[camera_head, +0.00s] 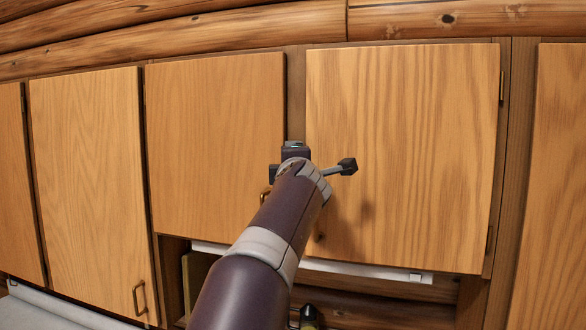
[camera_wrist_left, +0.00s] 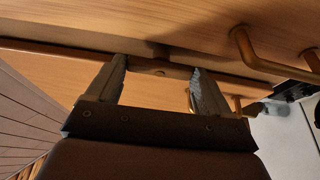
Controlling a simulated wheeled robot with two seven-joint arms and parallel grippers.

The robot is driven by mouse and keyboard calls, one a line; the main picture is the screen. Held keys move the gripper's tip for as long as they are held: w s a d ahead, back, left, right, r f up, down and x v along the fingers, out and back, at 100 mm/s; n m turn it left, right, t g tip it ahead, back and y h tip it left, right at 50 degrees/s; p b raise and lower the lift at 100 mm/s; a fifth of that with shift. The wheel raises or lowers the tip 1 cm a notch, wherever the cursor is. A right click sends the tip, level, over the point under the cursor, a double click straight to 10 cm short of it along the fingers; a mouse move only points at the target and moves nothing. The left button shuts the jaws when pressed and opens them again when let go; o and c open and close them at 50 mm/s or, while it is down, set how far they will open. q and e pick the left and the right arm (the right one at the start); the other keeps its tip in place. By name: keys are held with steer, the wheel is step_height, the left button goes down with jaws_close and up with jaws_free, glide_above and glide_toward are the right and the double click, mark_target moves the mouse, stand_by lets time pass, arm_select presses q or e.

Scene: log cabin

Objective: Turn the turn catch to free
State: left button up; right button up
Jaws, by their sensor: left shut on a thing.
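In the left wrist view, the turn catch (camera_wrist_left: 158,72) is a small wooden bar with a dark round pivot mark, lying across the seam between two cabinet doors. My left gripper (camera_wrist_left: 159,65) has its two dark fingers on either side of it, shut on the catch. In the head view my left arm reaches up to the gap between the two middle doors, and its wrist hides the catch and the fingertips. My right gripper is in neither view.
The left middle door (camera_head: 215,130) and the right middle door (camera_head: 420,150) look shut. A brass handle (camera_wrist_left: 250,55) stands close to the gripper in the wrist view. Another door handle (camera_head: 139,298) is at lower left. Log walls run above.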

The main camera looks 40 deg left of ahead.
arm_select(q)
steer(key=o, duration=0.9)
steer(key=shift+o, duration=0.2)
steer(key=b+v, duration=0.5)
steer(key=v, duration=0.7)
steer(key=shift+s, duration=0.2)
steer(key=shift+d, duration=0.15)
steer(key=shift+s+d, duration=0.1)
